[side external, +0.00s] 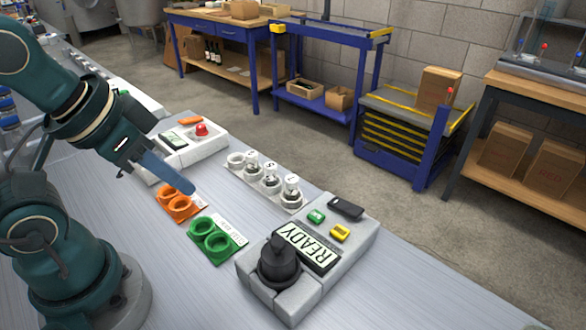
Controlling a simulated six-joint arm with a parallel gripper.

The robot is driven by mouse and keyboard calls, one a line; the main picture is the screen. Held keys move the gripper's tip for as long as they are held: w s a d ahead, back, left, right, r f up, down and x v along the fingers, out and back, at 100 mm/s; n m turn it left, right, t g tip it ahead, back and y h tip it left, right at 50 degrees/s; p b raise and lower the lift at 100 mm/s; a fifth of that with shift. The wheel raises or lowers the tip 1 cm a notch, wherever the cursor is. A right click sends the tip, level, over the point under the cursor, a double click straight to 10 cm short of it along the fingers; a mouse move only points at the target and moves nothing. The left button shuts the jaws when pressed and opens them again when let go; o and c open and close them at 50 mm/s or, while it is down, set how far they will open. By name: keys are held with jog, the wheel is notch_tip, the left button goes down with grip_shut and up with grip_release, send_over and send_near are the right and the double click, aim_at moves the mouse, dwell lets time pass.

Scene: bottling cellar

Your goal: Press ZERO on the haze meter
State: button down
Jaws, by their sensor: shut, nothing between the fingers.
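A light grey instrument (345,262), which I take for the haze meter, stands at the lower right of the bench. Its display (307,247) reads READY. A black round cap (279,263) sits at its near left end. A green button (316,216) and a yellow button (340,233) are on its top, beside a black oblong part (346,208). Any button lettering is too small to read, so I cannot tell which is ZERO. My gripper (190,190) is shut and empty, above the bench near the orange holder, to the left of the instrument and apart from it.
An orange two-ring holder (178,205) and a green one (218,242) lie between my gripper and the instrument. A white rack (233,169) with several capped vials stands behind them. Another grey device (211,147) with a red button (201,129) is farther back. Bare bench lies in front.

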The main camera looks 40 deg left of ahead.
dwell(0.4)
jog(key=w+a+r+m+t+y, duration=0.1)
jog(key=w+r+m, duration=0.3)
jog(key=m, duration=0.9)
jog(key=w+a+r+m+t+y, duration=0.15)
jog(key=w+m, duration=0.45)
jog(key=m, duration=0.6)
jog(key=w+d+f+m, duration=0.2)
jog(key=w+d+m, duration=0.1)
jog(key=d+m, duration=0.5)
jog(key=w+d+f+m+t+h, duration=0.1)
jog(key=w+d+f+m, duration=0.2)
jog(key=d+m, duration=0.6)
jog(key=shift+f+m, duration=0.2)
jog(key=shift+m, duration=0.7)
jog(key=shift+w+a+f+h, duration=0.1)
jog(key=shift+h, duration=0.15)
